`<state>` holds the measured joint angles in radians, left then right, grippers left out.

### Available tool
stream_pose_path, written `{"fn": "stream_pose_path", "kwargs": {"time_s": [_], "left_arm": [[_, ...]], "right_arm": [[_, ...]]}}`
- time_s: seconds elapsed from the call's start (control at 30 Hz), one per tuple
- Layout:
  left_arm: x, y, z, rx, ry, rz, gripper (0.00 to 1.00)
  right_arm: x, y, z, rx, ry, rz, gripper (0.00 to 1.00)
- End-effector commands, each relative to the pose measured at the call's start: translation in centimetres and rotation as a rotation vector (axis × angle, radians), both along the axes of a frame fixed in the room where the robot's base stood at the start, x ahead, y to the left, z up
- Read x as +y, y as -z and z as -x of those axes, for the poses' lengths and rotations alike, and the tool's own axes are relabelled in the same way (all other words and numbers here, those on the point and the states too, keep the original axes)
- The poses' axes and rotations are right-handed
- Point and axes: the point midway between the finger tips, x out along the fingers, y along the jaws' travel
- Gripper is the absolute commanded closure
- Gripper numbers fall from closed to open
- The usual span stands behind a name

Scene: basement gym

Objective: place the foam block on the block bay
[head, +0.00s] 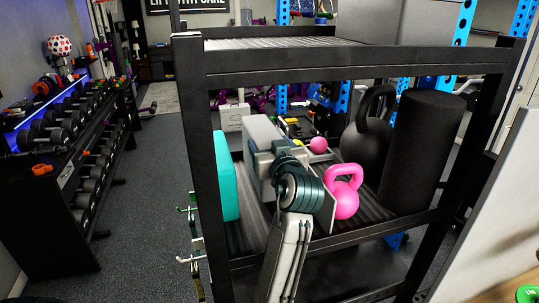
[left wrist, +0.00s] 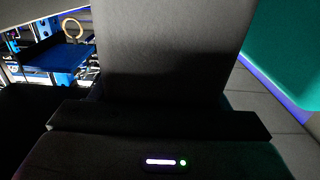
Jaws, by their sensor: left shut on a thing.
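The grey foam block (head: 262,130) is upright in the grip of my left gripper (head: 262,163), over the ribbed middle shelf of the black rack. In the left wrist view the block (left wrist: 170,50) rises between the jaws of the gripper (left wrist: 160,120). A teal block (head: 227,178) stands at the shelf's left end, just left of the grey one; it also shows in the left wrist view (left wrist: 290,60). The block bay seems to be this left part of the shelf (head: 252,225); no label shows. Whether the grey block's bottom touches the shelf is hidden. My right gripper is out of view.
A pink kettlebell (head: 344,197), a black kettlebell (head: 368,135) and a black foam roller (head: 422,150) stand on the shelf to the right. A pink ball (head: 318,144) lies behind. The rack's upper shelf (head: 300,60) and left post (head: 200,150) bound the space.

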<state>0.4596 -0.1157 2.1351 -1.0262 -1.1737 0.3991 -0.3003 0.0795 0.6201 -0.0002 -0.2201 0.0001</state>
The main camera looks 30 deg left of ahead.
Motion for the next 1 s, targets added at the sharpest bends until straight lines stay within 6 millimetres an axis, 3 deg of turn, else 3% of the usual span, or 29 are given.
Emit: {"fn": "stream_pose_path", "kwargs": {"time_s": [0.23, 0.6, 0.63, 0.7, 0.73, 1.0], "left_arm": [[0.0, 2.9, 0.0, 0.005, 0.000, -0.002, 0.71], [0.0, 3.5, 0.0, 0.001, 0.000, -0.001, 0.71], [0.0, 3.5, 0.0, 0.001, 0.000, 0.000, 0.27], [0.0, 3.5, 0.0, 0.002, 0.000, 0.001, 0.14], [0.0, 3.5, 0.0, 0.001, 0.000, 0.000, 0.09], [0.0, 3.4, 0.0, 0.002, 0.000, 0.001, 0.09]], "right_arm": [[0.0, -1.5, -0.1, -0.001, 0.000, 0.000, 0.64], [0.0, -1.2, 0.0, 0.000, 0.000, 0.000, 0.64], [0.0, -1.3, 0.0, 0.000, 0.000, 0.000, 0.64], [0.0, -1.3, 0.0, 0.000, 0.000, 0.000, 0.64], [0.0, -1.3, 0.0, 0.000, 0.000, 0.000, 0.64], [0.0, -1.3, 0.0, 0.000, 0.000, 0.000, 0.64]]}}
